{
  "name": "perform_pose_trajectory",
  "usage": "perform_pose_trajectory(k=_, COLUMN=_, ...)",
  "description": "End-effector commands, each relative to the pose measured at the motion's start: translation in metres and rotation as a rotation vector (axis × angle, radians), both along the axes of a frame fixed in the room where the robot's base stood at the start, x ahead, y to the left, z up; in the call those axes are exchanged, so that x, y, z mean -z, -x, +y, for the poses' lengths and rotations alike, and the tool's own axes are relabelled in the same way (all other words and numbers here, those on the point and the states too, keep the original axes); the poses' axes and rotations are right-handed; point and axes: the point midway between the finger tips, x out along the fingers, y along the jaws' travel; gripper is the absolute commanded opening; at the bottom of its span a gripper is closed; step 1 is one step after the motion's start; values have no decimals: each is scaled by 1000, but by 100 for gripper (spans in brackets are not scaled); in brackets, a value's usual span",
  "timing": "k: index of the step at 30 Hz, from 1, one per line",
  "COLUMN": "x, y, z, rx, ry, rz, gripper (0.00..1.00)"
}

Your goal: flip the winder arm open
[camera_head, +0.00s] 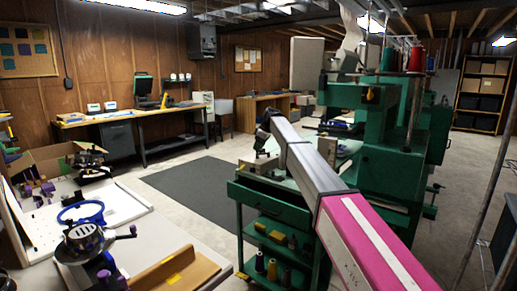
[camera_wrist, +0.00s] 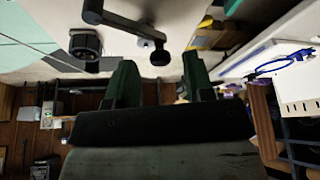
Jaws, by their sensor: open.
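The winder arm (camera_wrist: 125,24) shows in the wrist view as a dark lever with a round hub at its left end and a crosspiece with a rounded knob at its right end. It lies just beyond my gripper (camera_wrist: 160,78), whose two dark green fingers are spread with nothing between them. The knob appears in line with the gap between the fingertips, apart from them. A dark round-bodied part (camera_wrist: 85,42) stands left of the lever. In the head view my gripper (camera_head: 266,124) is above the near end of the green machine's table; the winder arm cannot be made out clearly there.
A white workbench (camera_head: 130,205) with a blue hoop is at left. Dark floor mat (camera_head: 205,188) and open floor lie between them and the back bench.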

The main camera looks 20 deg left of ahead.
Motion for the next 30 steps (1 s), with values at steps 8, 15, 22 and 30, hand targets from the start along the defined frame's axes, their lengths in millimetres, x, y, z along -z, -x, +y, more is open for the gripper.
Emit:
perform_pose_trajectory(k=8, x=9, y=0, z=4, rx=0, ry=0, rz=0, gripper=48)
perform_pose_trajectory(k=15, x=9, y=0, z=4, rx=0, ry=0, rz=0, gripper=25)
perform_pose_trajectory(k=22, x=9, y=0, z=4, rx=-3, ry=0, rz=0, gripper=0)
perform_pose_trajectory(k=30, x=9, y=7, z=-5, rx=-186, ry=1, rz=1, gripper=0)
